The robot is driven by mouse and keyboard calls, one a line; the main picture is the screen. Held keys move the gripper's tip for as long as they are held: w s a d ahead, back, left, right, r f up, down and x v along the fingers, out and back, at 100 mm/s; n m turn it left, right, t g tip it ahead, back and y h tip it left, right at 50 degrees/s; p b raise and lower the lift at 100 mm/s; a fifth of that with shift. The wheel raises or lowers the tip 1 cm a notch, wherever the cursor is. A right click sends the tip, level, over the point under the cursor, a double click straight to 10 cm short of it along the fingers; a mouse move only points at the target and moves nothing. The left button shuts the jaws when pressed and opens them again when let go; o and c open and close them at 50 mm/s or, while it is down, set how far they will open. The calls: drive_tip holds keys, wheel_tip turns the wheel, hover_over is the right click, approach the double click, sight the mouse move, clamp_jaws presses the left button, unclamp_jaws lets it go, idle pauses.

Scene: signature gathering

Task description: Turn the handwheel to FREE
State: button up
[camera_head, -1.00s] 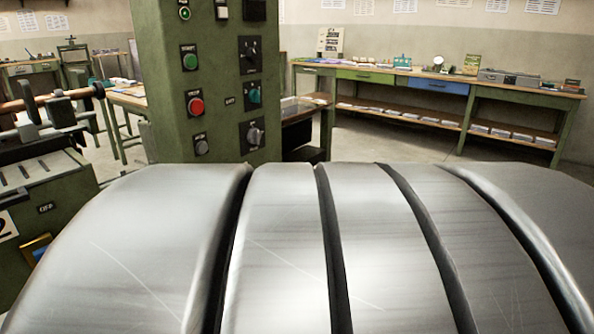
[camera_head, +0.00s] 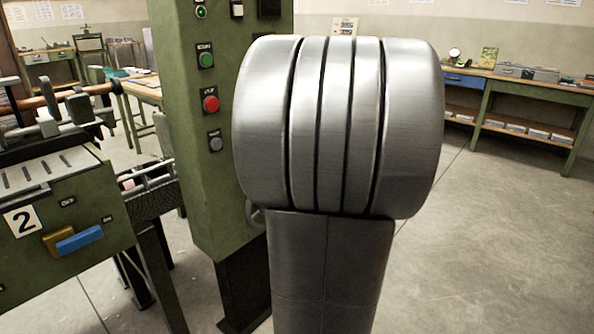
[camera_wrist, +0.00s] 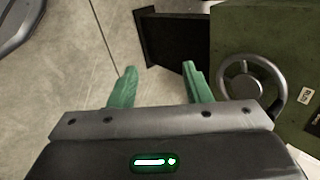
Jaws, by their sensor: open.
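The handwheel (camera_wrist: 243,86) is a dark grey ring with a lighter hub, on a green machine face at the right of the wrist view. In the head view, what looks like a small part of it (camera_head: 254,214) shows at the column's edge; my arm hides the rest. My gripper (camera_wrist: 159,70) has two green fingers spread apart with nothing between them. The fingers are left of the wheel and apart from it. A small white label (camera_wrist: 304,96) sits right of the wheel; I cannot read it surely. The gripper is hidden in the head view.
The green control column (camera_head: 211,140) carries green, red and grey buttons. A green machine marked 2 (camera_head: 60,215) with a blue-and-yellow piece stands at left. A workbench (camera_head: 535,90) lines the back right. Open floor (camera_head: 490,240) lies at right.

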drive_tip(key=w+r+m+t+y+p, duration=0.15)
drive_tip(key=w+r+m+t, duration=0.3)
drive_tip(key=w, duration=0.55)
drive_tip(key=w+r+m+t+y+p, duration=0.1)
drive_tip(key=w+r+m+t+y, duration=0.15)
drive_tip(key=w+r+m, duration=0.5)
drive_tip(key=shift+n+h, duration=0.5)
drive_tip(key=shift+n, duration=0.1)
drive_tip(key=x, duration=0.5)
drive_tip(key=f+b+x, duration=0.1)
drive_tip(key=x, duration=1)
drive_tip(key=shift+w+d+f, duration=0.2)
drive_tip(key=shift+d, duration=0.1)
clamp_jaws()
